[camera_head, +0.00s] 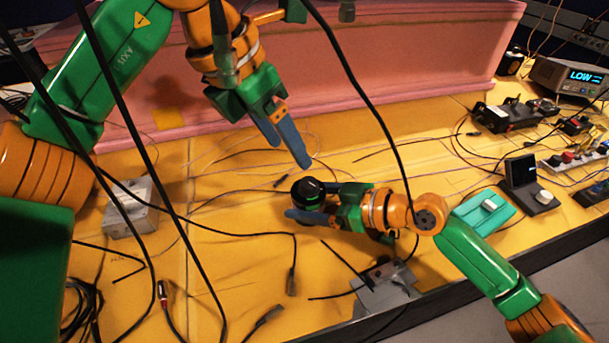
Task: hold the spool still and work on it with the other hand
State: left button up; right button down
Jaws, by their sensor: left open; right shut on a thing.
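The spool (307,191) is a small black, round piece with a thin green ring, standing on the yellow table near the middle of the camera_head view. My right gripper (308,202) reaches in from the right, low over the table, and is shut on the spool, with one blue-grey finger on the near side and the other on the far side. My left gripper (287,147) is open and empty, above and behind the spool, its blue-grey fingers pointing down toward it and apart from it. The spool's lower right side is partly hidden by the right gripper.
A pink foam wall (400,60) runs along the back. A grey metal box (130,208) stands at left, a grey bracket (385,290) at the front edge, and a teal device (482,212) at right. Loose black cables (240,234) cross the yellow table (235,285) and hang before the camera.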

aim_at(307, 181)
pick_arm(q)
jog(key=shift+n+t+y, duration=0.4)
jog(key=shift+n+t, duration=0.1)
jog(key=shift+n, duration=0.1)
jog(key=x, duration=1.1)
jog(key=shift+w, duration=0.1)
jog(key=shift+c, duration=0.2)
grip_shut()
